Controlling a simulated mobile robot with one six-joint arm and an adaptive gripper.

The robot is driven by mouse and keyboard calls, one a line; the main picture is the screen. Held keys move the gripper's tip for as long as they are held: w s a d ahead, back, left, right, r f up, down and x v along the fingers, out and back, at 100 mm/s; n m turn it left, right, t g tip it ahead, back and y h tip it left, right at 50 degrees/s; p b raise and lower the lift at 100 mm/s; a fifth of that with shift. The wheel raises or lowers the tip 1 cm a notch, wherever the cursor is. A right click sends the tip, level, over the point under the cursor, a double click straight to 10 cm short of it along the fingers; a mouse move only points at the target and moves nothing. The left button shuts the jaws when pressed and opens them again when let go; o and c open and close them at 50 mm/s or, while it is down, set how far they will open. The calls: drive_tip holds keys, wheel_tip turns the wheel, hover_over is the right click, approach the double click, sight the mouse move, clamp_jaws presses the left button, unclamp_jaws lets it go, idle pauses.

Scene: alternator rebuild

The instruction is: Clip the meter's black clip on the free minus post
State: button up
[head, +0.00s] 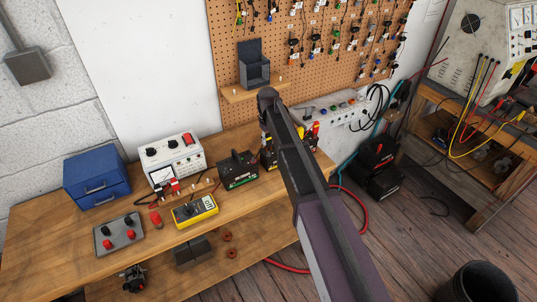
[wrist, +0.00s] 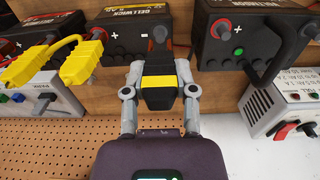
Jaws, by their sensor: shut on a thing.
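In the wrist view my gripper (wrist: 160,68) is shut on a small black piece with a yellow band, which looks like the black clip (wrist: 159,100). It is in front of the middle battery (wrist: 122,38); I cannot tell whether it touches a post. A yellow jumper with two yellow clips (wrist: 82,62) spans from the left battery (wrist: 22,32) to near the middle one. The right battery (wrist: 213,52) has a green dot and a black handle. In the head view the yellow meter (head: 195,211) lies on the bench. My arm hides the gripper there.
On the bench (head: 95,245) stand a blue drawer box (head: 96,180), a white instrument (head: 172,158), a grey terminal board (head: 118,235) and a green-striped battery (head: 238,172). A pegboard (head: 310,80) rises behind. A red clip (head: 155,218) lies left of the meter.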

drive_tip(key=shift+f, duration=0.15)
drive_tip(key=shift+f+b, duration=1.05)
drive_tip(key=shift+b, duration=0.05)
drive_tip(key=o, duration=0.9)
wheel_tip(320, 180, up, 9)
drive_tip(key=p, duration=0.8)
drive_tip(key=shift+f, duration=0.2)
